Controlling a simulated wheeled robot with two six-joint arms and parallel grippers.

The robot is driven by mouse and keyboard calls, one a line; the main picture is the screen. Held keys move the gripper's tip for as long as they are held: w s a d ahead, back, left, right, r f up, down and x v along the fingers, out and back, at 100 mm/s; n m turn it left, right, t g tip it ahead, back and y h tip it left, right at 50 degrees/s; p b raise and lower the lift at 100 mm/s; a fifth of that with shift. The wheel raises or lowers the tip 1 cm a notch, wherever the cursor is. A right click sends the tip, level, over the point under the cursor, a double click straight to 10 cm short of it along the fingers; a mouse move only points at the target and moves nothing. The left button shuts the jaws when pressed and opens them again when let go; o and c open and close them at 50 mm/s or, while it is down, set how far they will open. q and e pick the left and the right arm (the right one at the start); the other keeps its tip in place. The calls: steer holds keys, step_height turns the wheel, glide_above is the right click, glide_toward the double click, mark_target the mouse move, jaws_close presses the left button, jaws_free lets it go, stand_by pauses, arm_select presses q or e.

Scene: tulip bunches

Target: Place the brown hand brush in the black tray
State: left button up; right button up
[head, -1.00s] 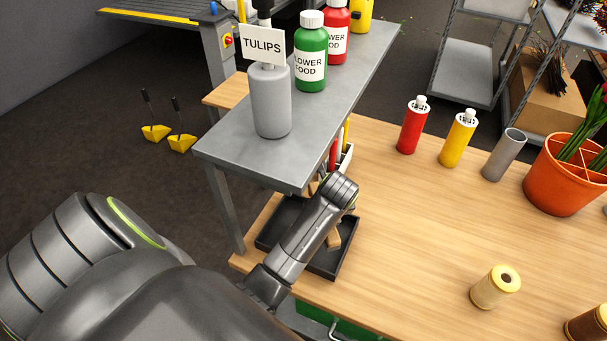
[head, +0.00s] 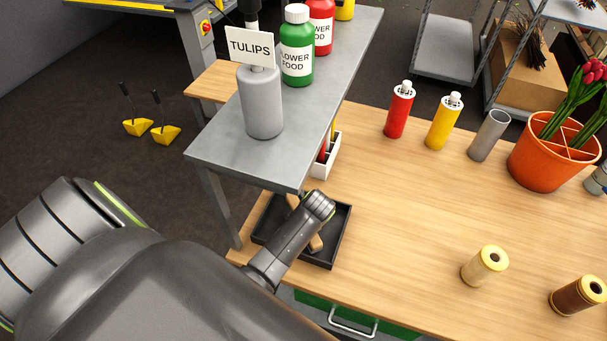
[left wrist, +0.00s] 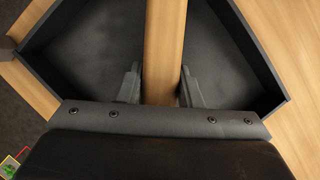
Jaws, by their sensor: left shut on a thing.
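The brown hand brush (left wrist: 165,45) shows as a light brown wooden bar between my left gripper's fingers (left wrist: 160,90) in the left wrist view. The gripper is shut on it. In the head view, a piece of the brush (head: 317,243) shows beside my left wrist, over the black tray (head: 340,240). My left arm hides most of the brush and the fingers there. The tray's dark floor and walls (left wrist: 250,45) show around the brush in the left wrist view. I cannot tell whether the brush touches the tray floor. My right gripper is not in view.
A grey raised shelf (head: 300,120) with a grey TULIPS bottle (head: 262,105) and a green bottle (head: 297,50) stands close above the tray. A white holder (head: 326,158) is behind the tray.

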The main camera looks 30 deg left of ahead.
arm_select(q)
steer(key=shift+f, duration=0.3)
steer(key=o, duration=0.9)
steer(key=shift+o, duration=0.2)
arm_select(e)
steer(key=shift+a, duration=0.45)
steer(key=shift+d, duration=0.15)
arm_select(q)
steer(key=shift+r, duration=0.35)
steer(key=v, duration=1.1)
steer(key=shift+d+r, duration=0.15)
steer(key=shift+r, duration=0.05)
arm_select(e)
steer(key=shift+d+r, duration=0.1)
